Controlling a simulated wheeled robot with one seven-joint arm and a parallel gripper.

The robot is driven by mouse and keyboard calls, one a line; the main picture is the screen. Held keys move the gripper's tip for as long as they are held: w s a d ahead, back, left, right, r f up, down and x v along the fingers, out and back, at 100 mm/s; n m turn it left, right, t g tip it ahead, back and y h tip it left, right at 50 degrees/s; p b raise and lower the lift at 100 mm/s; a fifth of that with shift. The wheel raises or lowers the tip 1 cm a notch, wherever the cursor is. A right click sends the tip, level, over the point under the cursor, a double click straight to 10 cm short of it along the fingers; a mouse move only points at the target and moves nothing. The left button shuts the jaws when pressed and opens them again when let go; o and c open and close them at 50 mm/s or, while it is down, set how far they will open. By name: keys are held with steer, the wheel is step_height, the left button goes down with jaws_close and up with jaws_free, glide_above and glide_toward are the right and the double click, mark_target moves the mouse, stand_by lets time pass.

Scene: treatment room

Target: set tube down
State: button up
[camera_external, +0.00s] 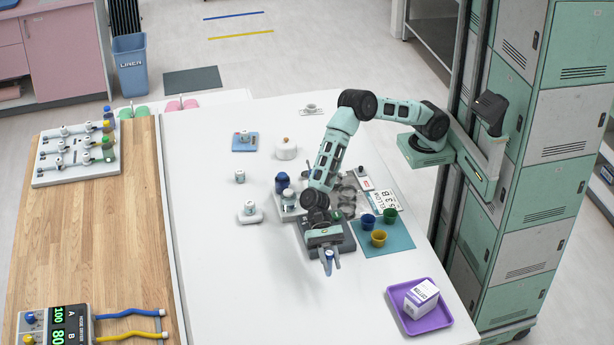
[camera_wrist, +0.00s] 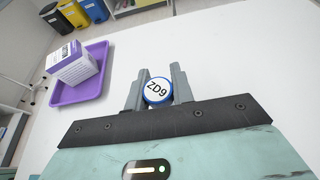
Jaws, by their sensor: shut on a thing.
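A purple tray (camera_external: 400,322) with a white and purple box (camera_external: 421,299) stands to the right. A teal mat (camera_external: 398,241) with blue, green and yellow cups (camera_external: 379,238) lies behind it. The table's front left is clear.

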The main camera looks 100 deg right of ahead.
mark_target(330, 268)
steer(key=shift+f, duration=1.9)
steer(key=shift+f, duration=0.15)
steer(key=o, duration=1)
steer(key=shift+c, duration=0.2)
steer(key=shift+r, duration=0.3)
steer(key=b+v, duration=0.1)
steer(key=v, duration=1.1)
steer(key=shift+f, duration=0.2)
